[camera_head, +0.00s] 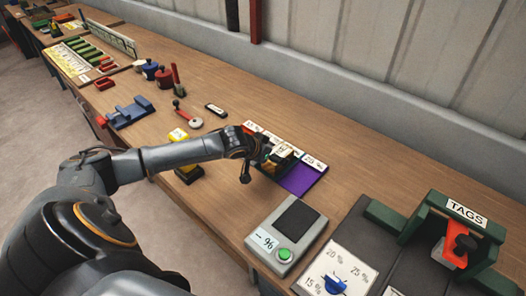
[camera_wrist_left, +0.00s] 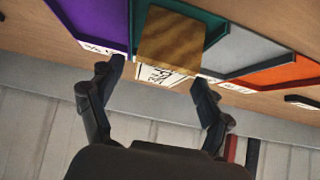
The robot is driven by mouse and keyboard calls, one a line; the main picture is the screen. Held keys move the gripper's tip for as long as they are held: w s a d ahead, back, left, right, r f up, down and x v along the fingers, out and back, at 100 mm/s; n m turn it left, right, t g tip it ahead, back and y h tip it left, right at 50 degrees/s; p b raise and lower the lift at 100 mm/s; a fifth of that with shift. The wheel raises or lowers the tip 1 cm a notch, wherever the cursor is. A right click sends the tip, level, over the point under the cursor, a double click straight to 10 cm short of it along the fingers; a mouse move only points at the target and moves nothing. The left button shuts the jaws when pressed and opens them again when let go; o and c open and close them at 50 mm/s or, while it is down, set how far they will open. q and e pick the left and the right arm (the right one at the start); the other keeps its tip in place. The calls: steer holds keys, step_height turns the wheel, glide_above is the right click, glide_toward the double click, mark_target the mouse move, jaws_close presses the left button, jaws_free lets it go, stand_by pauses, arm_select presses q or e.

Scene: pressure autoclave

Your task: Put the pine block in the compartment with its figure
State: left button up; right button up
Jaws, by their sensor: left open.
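In the head view the block (camera_head: 279,156) is partly hidden by my left gripper (camera_head: 256,170). It is at the teal compartment (camera_wrist_left: 222,42), between the purple compartment (camera_head: 301,179) and the grey one (camera_wrist_left: 245,50); I cannot tell whether it rests on the floor. My right gripper is not in view.
An orange compartment (camera_wrist_left: 285,73) lies beyond the grey one. A grey meter with a green button (camera_head: 285,235), a dial plate (camera_head: 337,275) and a green TAGS stand (camera_head: 465,212) are at the right. A yellow-and-black object (camera_head: 188,172) stands beside my arm.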

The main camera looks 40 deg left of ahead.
arm_select(q)
steer(key=v, duration=0.8)
steer(key=shift+s+r+b, duration=0.15)
steer(key=shift+r+b, duration=0.05)
steer(key=shift+b, duration=0.2)
